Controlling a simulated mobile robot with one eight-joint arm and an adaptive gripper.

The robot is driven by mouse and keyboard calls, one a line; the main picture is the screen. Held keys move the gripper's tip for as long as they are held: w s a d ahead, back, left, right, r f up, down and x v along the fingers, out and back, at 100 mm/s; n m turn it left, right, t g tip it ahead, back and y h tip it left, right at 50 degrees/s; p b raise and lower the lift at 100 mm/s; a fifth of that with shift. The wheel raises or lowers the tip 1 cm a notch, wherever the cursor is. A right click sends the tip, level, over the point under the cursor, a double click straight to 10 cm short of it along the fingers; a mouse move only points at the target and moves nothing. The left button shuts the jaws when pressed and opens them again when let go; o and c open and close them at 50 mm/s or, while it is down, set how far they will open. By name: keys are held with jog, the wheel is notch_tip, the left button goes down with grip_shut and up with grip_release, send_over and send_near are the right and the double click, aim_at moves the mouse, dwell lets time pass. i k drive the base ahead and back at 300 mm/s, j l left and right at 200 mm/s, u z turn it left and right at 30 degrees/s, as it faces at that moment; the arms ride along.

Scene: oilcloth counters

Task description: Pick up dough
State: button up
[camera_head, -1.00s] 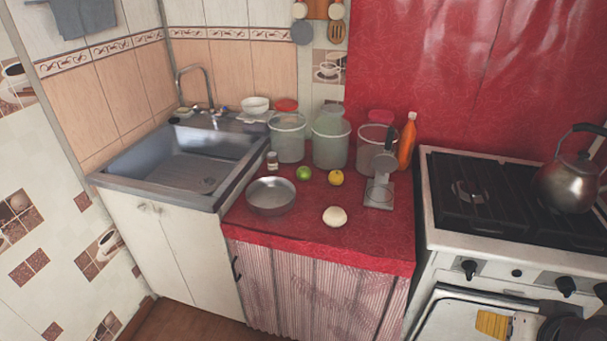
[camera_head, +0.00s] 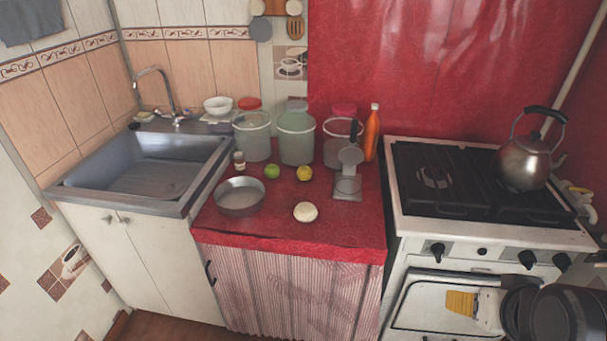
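The dough (camera_head: 305,212) is a pale, round, smooth ball. It lies on the red oilcloth counter (camera_head: 270,228), near the middle of its front part. Nothing covers it, and open cloth lies around it. A metal bowl (camera_head: 240,197) stands to its left, apart from it.
A green fruit (camera_head: 272,171), a yellow fruit (camera_head: 305,173), a small jar (camera_head: 239,160) and a grey stand-like utensil (camera_head: 348,187) sit behind the dough. Large buckets (camera_head: 297,138) and an orange bottle (camera_head: 371,133) stand farther back. A sink (camera_head: 150,175) is left; a stove (camera_head: 465,190) with a kettle (camera_head: 528,160) is right.

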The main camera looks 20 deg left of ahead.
aim_at(305, 212)
jog(key=i+j+u, duration=0.25)
jog(key=u, duration=0.2)
jog(key=i+j+u, duration=0.1)
jog(key=i+u, duration=0.65)
jog(key=u, duration=0.15)
